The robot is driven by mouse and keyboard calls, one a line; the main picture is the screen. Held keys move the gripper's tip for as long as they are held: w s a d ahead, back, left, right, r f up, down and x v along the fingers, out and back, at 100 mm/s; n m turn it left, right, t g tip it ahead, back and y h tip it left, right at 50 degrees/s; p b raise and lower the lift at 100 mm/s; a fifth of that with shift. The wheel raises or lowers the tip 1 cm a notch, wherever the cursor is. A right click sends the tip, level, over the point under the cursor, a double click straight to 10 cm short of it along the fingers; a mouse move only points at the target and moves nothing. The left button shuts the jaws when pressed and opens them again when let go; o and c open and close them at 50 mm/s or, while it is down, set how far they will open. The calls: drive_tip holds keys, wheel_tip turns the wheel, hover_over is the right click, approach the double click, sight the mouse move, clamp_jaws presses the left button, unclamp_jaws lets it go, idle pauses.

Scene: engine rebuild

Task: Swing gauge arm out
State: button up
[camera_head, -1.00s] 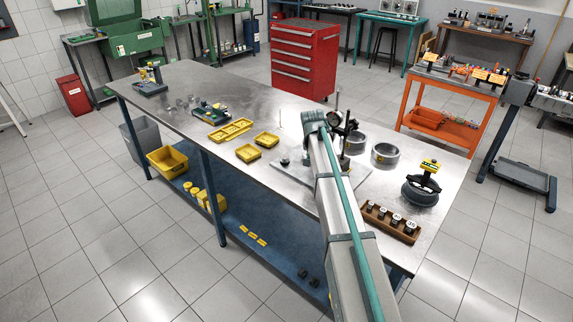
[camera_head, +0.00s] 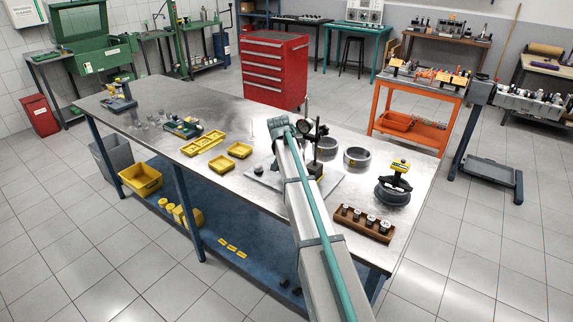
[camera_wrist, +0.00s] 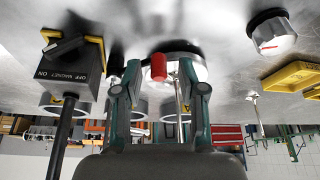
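The dial gauge stand (camera_head: 317,140) is upright on a flat plate on the steel bench, just right of my arm's end in the head view. In the wrist view its black magnet base (camera_wrist: 70,68), marked OFF, MAGNET and ON, is at the left, with a black rod (camera_wrist: 66,125). My gripper (camera_wrist: 160,78) is open, its two teal fingers apart. A red cylindrical tip (camera_wrist: 158,67) shows between the fingertips, with a bright round part behind it. I cannot tell whether the fingers touch it.
Two metal rings (camera_head: 357,156), a dark round part with a black and yellow tool (camera_head: 394,188) and a wooden block of several weights (camera_head: 364,222) stand right of the stand. Yellow trays (camera_head: 239,150) lie left. A metal knob (camera_wrist: 271,34) is at the wrist view's upper right.

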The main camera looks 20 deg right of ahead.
drive_tip(key=v, duration=1.2)
drive_tip(key=shift+d+f, duration=0.1)
idle(0.4)
